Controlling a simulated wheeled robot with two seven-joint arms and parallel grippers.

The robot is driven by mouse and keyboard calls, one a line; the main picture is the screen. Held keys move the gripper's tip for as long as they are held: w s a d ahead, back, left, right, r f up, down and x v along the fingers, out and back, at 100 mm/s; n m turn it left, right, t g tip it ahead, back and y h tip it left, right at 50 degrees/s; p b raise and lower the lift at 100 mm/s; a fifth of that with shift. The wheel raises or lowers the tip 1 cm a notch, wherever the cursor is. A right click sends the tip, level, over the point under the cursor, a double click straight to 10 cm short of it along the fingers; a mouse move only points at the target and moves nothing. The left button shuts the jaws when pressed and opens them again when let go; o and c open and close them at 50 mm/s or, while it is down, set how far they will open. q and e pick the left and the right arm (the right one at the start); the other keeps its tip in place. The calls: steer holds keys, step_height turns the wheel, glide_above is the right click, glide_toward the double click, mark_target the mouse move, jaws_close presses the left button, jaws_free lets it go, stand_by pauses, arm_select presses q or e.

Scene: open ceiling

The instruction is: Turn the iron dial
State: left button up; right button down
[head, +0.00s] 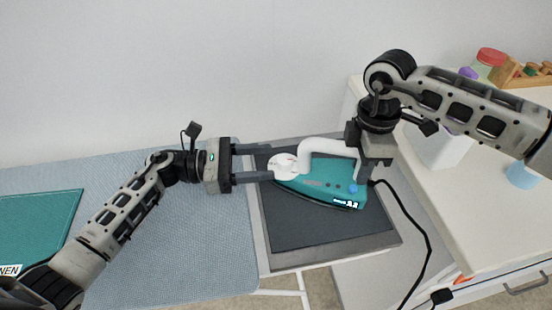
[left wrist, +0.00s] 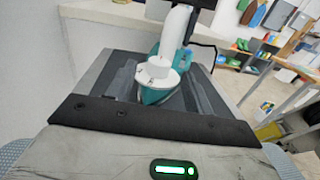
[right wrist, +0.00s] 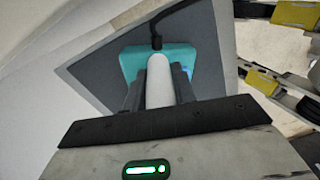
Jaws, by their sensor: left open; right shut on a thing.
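The teal iron (head: 318,184) lies on a dark grey pad, with a white handle (head: 325,147) and a round white dial (head: 284,167) at its left end. The dial also shows in the left wrist view (left wrist: 159,68). My left gripper (head: 270,164) is open, its two fingers pointing at the dial from the left, with the tips at its near edge. I cannot tell whether they touch it. My right gripper (head: 362,166) is shut on the handle from above; the right wrist view shows the handle (right wrist: 159,82) between its fingers.
The grey pad (head: 350,237) carries the iron. A black cord (head: 416,225) runs from the iron's right end. A white counter (head: 490,215) stands at right with a red-lidded jar (head: 490,60) and a blue cup (head: 522,174). A teal mat (head: 45,228) lies at far left.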

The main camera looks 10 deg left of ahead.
mark_target(278, 158)
arm_select(q)
steer(key=shift+x, duration=1.8)
arm_select(e)
steer(key=shift+s+f, duration=0.1)
arm_select(q)
steer(key=c, duration=1)
steer(key=shift+w+m+g, duration=0.15)
steer(key=shift+m+g, duration=0.25)
steer(key=m+g, duration=0.1)
steer(key=g, duration=0.1)
steer(key=m+g, duration=0.1)
steer(key=g, duration=0.1)
steer(key=shift+w+m+h, duration=0.25)
steer(key=shift+m+h, duration=0.05)
steer(key=shift+h, duration=0.1)
steer(key=shift+w+d+f+m+g+y, duration=0.1)
steer(key=shift+m+g+y, duration=0.15)
steer(key=shift+m+g, duration=1.05)
steer(key=shift+w+f+m+g+y, duration=0.2)
steer(key=shift+m+g, duration=0.5)
steer(key=shift+g, duration=1.1)
arm_select(e)
steer(key=shift+a, duration=0.1)
arm_select(q)
steer(key=shift+s+r+g+y, duration=0.15)
steer(key=shift+g+y, duration=0.1)
steer(key=shift+g, duration=0.25)
